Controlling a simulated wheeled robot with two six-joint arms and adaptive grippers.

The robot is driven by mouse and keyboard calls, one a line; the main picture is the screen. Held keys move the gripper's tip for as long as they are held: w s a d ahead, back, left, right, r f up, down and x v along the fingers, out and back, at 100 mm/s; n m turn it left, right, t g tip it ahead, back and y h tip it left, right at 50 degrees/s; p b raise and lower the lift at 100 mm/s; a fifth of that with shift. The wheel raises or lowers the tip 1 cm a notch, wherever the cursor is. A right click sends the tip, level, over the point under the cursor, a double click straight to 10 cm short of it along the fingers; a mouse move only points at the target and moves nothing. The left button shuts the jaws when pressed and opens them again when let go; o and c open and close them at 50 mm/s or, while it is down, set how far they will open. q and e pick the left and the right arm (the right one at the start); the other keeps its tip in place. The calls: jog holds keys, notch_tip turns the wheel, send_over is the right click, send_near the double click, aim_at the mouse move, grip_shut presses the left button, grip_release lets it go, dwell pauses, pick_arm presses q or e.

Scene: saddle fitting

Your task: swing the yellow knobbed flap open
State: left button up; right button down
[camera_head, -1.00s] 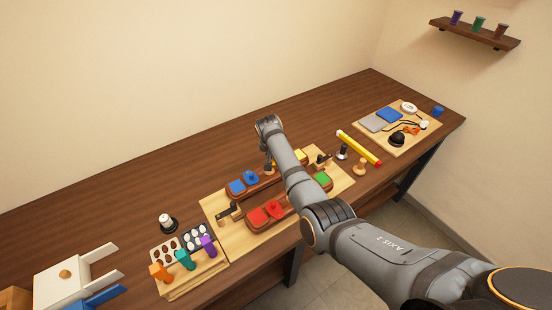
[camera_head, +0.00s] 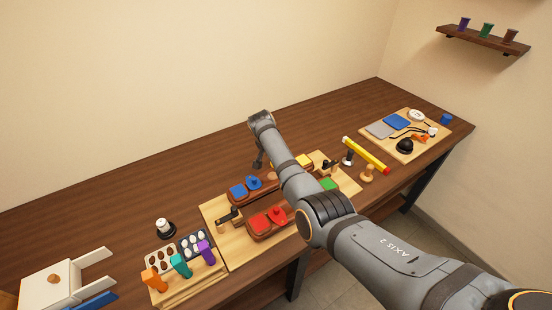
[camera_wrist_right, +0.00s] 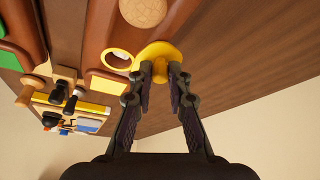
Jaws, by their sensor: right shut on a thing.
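In the right wrist view the yellow flap (camera_wrist_right: 153,49) is a rounded piece with a knob. My right gripper (camera_wrist_right: 160,72) is shut on the knob. The flap sticks out beside a yellow ring (camera_wrist_right: 117,59), whose opening shows uncovered. In the head view my right gripper (camera_head: 258,160) is over the table's far side, just beyond the brown wooden piece (camera_head: 267,189); the flap is too hidden to make out there. My left gripper is not in view.
Blue (camera_head: 238,190) and red (camera_head: 259,222) knobbed parts sit on the board near my arm. A yellow-red stick (camera_head: 367,155) and a tool board (camera_head: 432,137) are at right. Pegs stand in a rack (camera_head: 187,282) at left. The table behind my gripper is clear.

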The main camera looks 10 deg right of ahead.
jog(key=c, duration=1.3)
grip_release()
jog(key=shift+w, duration=0.1)
jog(key=shift+a+r, duration=0.1)
jog(key=shift+r, duration=0.15)
jog(key=v, duration=1.1)
jog(key=shift+r, duration=0.2)
jog(key=shift+s+f, duration=0.1)
jog(key=shift+s, duration=0.1)
